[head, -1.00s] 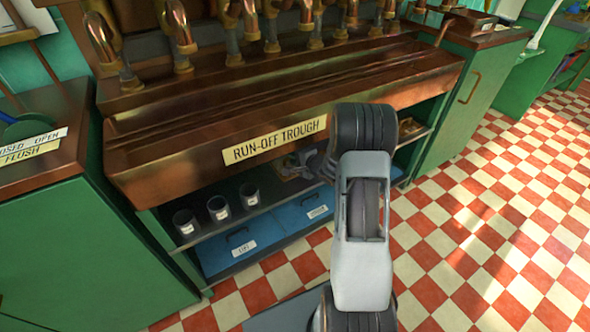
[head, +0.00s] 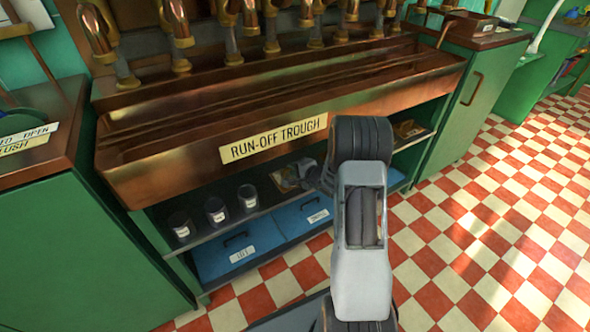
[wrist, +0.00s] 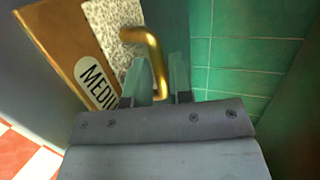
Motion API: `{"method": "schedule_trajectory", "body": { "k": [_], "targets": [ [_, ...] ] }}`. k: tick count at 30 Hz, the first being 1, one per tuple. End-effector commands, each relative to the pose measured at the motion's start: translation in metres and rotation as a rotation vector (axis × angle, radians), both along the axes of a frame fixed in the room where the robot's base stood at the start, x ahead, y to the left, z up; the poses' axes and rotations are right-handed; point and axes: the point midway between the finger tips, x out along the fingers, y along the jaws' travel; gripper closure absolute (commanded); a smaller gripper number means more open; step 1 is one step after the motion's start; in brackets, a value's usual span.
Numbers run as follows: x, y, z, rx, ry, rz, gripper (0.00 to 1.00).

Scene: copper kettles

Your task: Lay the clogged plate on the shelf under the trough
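The clogged plate (wrist: 58,45) is a brown plate with a speckled grey-white patch, a white label reading "MEDIU…" and a bent brass handle (wrist: 155,60). In the wrist view the handle runs down between the fingers of my gripper (wrist: 162,88), which look closed on it. In the head view the plate (head: 284,179) shows small under the front of the run-off trough (head: 170,165), at the open shelf (head: 225,232), with my gripper (head: 305,172) at its right side. My arm hides part of it. I cannot tell whether the plate touches the shelf.
Several dark cups (head: 215,211) stand on the shelf left of the plate. Blue labelled bins (head: 238,250) sit below. A brass-coloured item (head: 408,129) lies at the shelf's right end. Green cabinets (head: 90,250) flank the trough. The shelf between cups and plate is clear.

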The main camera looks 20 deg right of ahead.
Motion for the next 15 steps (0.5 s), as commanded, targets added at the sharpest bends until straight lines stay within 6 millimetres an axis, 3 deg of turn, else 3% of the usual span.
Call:
{"method": "schedule_trajectory", "body": {
  "k": [5,15],
  "targets": [
    [0.0002,-0.0001,0.0004,0.0,-0.001,0.0,0.62],
    [-0.0045,-0.0021,0.0037,-0.001,0.001,-0.001,0.61]
  ]
}}
